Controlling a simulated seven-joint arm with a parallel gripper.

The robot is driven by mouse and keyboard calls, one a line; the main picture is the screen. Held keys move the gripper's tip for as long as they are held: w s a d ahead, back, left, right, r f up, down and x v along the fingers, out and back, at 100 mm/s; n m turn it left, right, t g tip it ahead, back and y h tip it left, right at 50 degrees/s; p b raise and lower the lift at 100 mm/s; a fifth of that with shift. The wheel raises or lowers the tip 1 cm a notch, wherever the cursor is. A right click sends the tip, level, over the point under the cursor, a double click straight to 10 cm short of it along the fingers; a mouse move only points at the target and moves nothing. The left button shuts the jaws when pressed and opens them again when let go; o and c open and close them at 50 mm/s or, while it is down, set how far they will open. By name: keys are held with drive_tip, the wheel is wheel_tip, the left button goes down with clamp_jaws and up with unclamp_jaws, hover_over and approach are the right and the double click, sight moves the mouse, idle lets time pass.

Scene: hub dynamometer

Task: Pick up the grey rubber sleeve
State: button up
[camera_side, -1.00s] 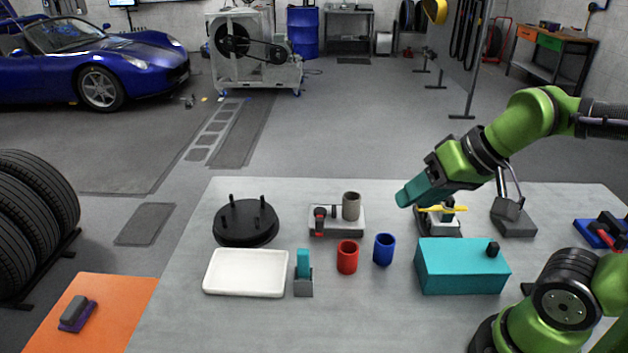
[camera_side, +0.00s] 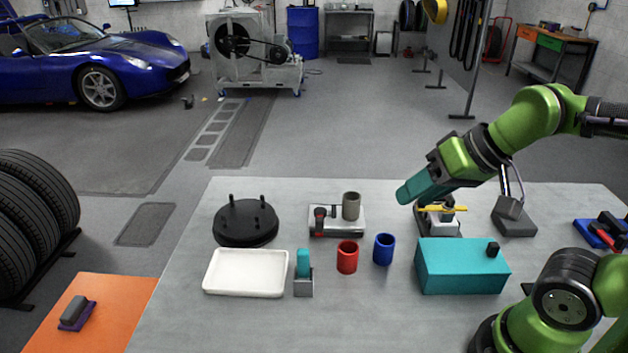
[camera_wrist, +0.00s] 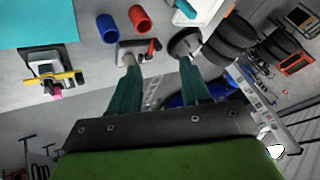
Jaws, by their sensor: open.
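The grey rubber sleeve (camera_side: 351,206) is a short grey-brown cylinder. It stands upright on the right part of a light grey fixture block (camera_side: 346,232), beside a black and red clamp (camera_side: 319,222). My gripper (camera_side: 403,197) has teal fingers and is in the air to the right of the sleeve, apart from it. In the wrist view, the fingers (camera_wrist: 159,62) are spread with nothing between them. The fixture block (camera_wrist: 137,45) is near the left fingertip there.
A red cup (camera_side: 347,257) and a blue cup (camera_side: 384,249) stand in front of the fixture. A black pegged disc (camera_side: 246,222) and white tray (camera_side: 246,273) are at left. A teal box (camera_side: 462,267) and a yellow-topped device (camera_side: 440,215) are at right.

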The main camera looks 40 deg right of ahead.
drive_tip(key=shift+o, duration=1.5)
drive_tip(key=shift+w+f, duration=0.1)
drive_tip(key=shift+f, duration=0.35)
drive_tip(key=m+g+h, duration=0.2)
drive_tip(key=m+g, duration=0.3)
drive_tip(key=g, duration=0.2)
approach(352, 196)
drive_tip(key=s+a, duration=0.1)
drive_tip(key=a, duration=0.1)
drive_tip(key=shift+d+f, duration=0.15)
drive_tip(key=shift+f, duration=2)
drive_tip(key=shift+d+f, duration=0.1)
drive_tip(key=shift+f, duration=2.05)
drive_tip(key=c, duration=0.7)
drive_tip(key=shift+r, duration=4.05)
drive_tip(key=shift+c, duration=0.2)
